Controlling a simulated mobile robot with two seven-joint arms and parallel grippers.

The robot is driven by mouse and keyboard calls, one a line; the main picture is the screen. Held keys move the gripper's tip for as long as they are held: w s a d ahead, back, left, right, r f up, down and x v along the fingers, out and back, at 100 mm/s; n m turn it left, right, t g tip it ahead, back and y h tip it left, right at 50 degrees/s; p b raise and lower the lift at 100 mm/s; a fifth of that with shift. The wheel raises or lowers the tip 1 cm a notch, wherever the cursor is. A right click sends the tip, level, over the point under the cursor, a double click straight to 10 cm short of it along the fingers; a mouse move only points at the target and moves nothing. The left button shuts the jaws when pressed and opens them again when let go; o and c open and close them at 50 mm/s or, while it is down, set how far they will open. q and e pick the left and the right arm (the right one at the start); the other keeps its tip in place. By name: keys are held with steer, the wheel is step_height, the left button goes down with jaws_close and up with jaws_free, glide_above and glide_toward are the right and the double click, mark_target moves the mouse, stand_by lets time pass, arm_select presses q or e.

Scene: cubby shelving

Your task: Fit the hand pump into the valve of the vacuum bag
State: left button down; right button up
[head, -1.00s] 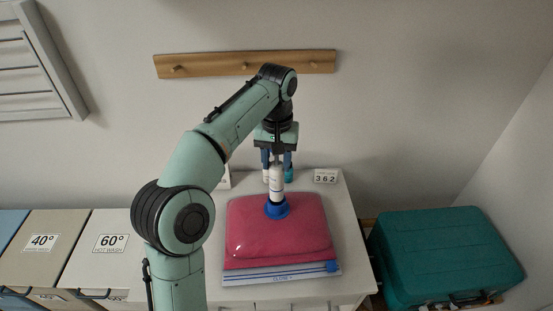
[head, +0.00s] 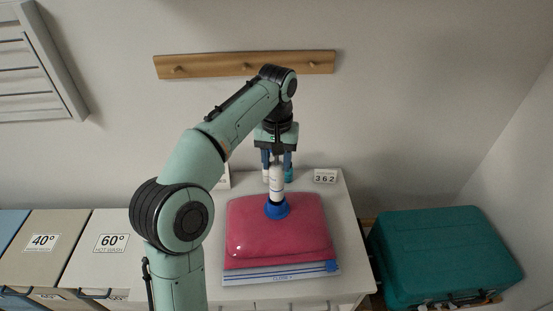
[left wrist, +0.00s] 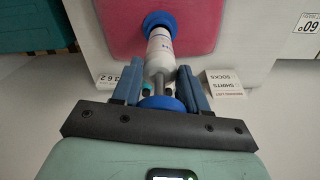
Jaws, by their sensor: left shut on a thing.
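The vacuum bag (head: 300,235) is a puffy red-pink bag lying on the white table, with a blue-and-white zip strip along its near edge. A round blue valve (head: 277,210) sits on its top; its blue ring also shows in the left wrist view (left wrist: 158,19). The hand pump (head: 276,185) is a white cylinder, roughly upright, with its lower end at the valve. I cannot tell whether it is seated. My left gripper (head: 277,165) is above the pump, shut on it near its blue handle (left wrist: 162,104). My right gripper is out of view.
A teal suitcase (head: 445,255) is at the right. Labelled hampers (head: 95,245) are at the left. A peg rail (head: 245,64) hangs on the wall.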

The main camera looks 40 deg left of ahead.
mark_target(276, 174)
arm_select(q)
steer(key=shift+f, duration=0.15)
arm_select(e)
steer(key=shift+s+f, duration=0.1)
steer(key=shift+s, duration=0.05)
arm_select(q)
steer(key=shift+f, duration=0.3)
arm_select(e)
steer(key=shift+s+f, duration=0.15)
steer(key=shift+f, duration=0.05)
arm_select(q)
steer(key=shift+f+b, duration=1.15)
steer(key=shift+f, duration=1.05)
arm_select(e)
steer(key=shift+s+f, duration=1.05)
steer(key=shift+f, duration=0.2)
arm_select(q)
steer(key=c, duration=0.5)
jaws_free()
steer(key=shift+r, duration=0.15)
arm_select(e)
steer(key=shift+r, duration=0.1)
